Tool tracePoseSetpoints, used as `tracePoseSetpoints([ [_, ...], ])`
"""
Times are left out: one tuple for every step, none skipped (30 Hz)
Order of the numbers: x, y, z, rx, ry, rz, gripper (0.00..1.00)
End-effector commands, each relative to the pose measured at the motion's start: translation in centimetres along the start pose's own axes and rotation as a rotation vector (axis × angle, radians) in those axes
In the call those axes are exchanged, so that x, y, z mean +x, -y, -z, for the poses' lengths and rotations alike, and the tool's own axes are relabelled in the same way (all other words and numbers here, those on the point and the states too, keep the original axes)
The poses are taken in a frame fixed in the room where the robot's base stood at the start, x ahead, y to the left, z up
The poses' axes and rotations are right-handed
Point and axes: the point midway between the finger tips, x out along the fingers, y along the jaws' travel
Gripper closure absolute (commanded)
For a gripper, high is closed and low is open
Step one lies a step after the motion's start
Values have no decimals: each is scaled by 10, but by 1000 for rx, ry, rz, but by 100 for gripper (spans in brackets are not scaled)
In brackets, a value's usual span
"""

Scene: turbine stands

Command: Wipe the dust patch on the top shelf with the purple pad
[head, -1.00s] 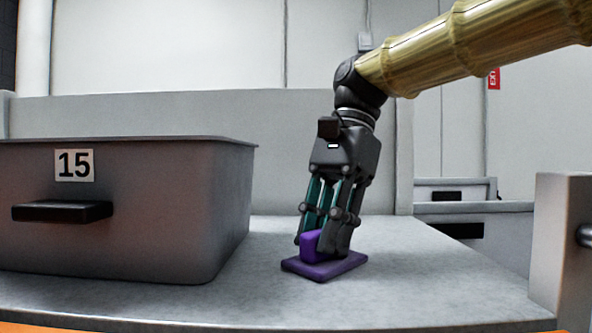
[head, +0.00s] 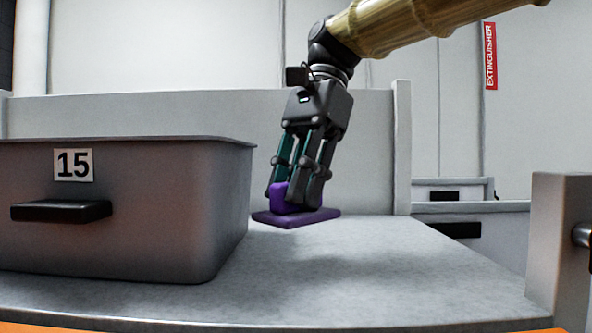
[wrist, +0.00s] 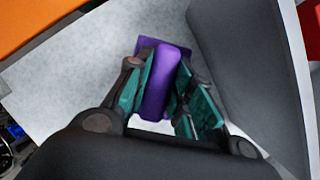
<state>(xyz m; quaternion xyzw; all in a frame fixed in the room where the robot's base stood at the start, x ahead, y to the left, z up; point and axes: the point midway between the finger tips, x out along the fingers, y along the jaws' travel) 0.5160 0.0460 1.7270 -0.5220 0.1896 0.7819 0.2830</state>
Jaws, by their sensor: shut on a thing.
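The purple pad (head: 318,216) is a flat plate with an upright purple grip block (head: 277,196). My gripper (head: 289,200) is shut on the block, tilted, with its fingers on either side. In the wrist view the pad (wrist: 178,52) shows between the teal-lined fingers (wrist: 160,95). I cannot make out a distinct dust patch on the mottled grey shelf.
The grey bin (head: 160,235) marked 15, with a black handle (head: 61,210), fills the left of the shelf. A low back panel (head: 180,115) runs behind. A grey post (head: 558,240) stands at the right front. The shelf's middle and right are clear.

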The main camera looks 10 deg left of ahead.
Motion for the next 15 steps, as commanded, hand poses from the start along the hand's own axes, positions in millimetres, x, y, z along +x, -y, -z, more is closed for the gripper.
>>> tracePoseSetpoints([
  [-5,0,-2,-1,0,1,96],
  [-7,0,-3,-1,0,2,96],
  [-10,0,-4,-1,0,2,96],
  [-12,0,-5,-1,0,2,96],
  [-14,0,-6,-1,0,1,96],
  [-16,0,-6,-1,0,1,96],
  [-17,0,-7,-1,0,1,96],
  [-18,0,-7,-1,0,0,96],
  [-18,0,-7,-1,0,0,96],
  [-18,0,-7,-1,0,0,96],
  [-18,0,-7,-1,0,0,96],
  [-18,0,-7,-1,0,0,96],
  [-18,0,-7,-1,0,0,96],
  [-18,0,-7,-1,0,0,96],
  [-18,0,-7,-1,0,0,96],
])
